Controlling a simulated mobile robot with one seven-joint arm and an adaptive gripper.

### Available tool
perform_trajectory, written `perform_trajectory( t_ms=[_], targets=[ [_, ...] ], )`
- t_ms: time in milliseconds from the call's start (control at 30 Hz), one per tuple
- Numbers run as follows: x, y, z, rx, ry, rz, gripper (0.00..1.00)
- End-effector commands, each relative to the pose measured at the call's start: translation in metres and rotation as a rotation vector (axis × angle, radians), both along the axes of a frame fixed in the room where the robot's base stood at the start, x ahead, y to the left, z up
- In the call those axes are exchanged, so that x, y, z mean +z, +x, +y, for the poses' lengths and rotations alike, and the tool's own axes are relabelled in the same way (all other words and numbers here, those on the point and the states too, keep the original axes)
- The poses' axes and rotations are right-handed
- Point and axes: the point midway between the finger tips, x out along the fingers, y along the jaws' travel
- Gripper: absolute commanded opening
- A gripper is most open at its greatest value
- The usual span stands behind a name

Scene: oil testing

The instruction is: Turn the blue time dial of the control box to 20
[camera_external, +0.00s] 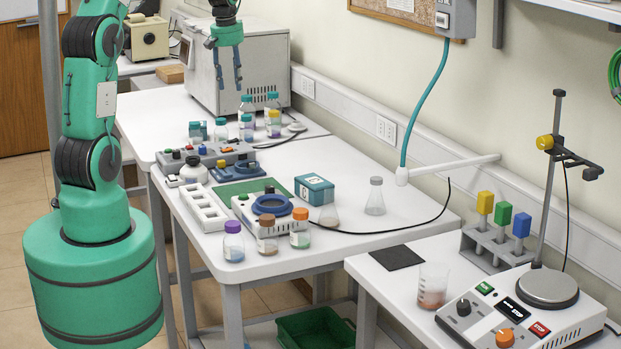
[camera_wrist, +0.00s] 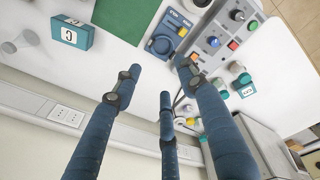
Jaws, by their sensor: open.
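The grey control box (camera_external: 215,155) lies on the middle table and carries several coloured knobs. Its blue dial (camera_external: 202,150) is small here, and its marking cannot be read.
Several teal-capped bottles (camera_external: 246,112) stand behind the box. A large grey oven (camera_external: 255,65) stands behind. The wall runs along the right.

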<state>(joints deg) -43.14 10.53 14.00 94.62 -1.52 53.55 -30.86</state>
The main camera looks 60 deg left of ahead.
Motion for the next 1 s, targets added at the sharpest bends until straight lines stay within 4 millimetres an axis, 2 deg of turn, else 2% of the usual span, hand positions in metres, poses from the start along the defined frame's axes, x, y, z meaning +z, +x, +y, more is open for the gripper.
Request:
perform_trajectory(
  t_ms=[33, 200, 300, 433, 633, 1000],
  targets=[
    [-0.012, -0.005, 0.022, 0.042, -0.012, 0.009, 0.41],
    [-0.050, -0.022, 0.083, 0.171, -0.045, 0.029, 0.41],
    [-0.072, -0.034, 0.115, 0.241, -0.062, 0.040, 0.41],
    [-0.096, -0.050, 0.146, 0.313, -0.080, 0.049, 0.41],
    [-0.115, -0.062, 0.168, 0.366, -0.093, 0.056, 0.41],
    [-0.117, -0.063, 0.170, 0.371, -0.094, 0.057, 0.41]
  ],
)
